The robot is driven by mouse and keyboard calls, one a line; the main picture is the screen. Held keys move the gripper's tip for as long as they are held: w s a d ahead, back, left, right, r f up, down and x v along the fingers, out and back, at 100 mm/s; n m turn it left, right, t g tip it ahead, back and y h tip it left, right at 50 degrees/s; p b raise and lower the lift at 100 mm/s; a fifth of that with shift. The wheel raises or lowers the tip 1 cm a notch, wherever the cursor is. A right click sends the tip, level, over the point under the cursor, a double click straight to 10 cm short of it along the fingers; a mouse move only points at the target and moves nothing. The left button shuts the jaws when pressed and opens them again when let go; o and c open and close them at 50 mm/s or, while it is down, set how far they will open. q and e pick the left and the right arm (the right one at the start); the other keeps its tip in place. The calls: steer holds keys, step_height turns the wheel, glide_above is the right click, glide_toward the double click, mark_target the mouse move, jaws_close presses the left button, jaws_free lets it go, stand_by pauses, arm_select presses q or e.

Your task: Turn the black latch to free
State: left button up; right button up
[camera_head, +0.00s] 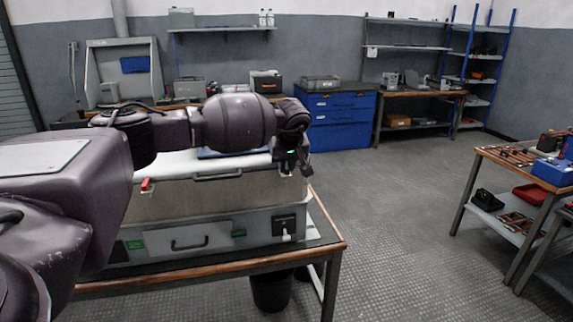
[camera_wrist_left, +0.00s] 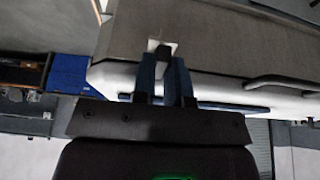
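The black latch (camera_wrist_left: 163,51) sits on a small white plate (camera_wrist_left: 154,44) on the grey case's front, in the left wrist view. My left gripper (camera_wrist_left: 162,66) has its two blue fingers one on each side of the latch, close to it; whether they touch or press on it I cannot tell. In the head view my left gripper (camera_head: 300,166) is at the right end of the case (camera_head: 215,193), pointing down, and it hides the black latch. A red latch (camera_head: 146,185) shows at the left end of the case front. My right gripper is not in view.
The case stands on a wood-edged table (camera_head: 215,270), above a grey lower unit with a black panel (camera_head: 286,224). A case handle (camera_head: 217,175) lies left of the gripper. A blue cabinet (camera_head: 338,120) stands behind.

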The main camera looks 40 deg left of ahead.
arm_select(q)
jaws_close()
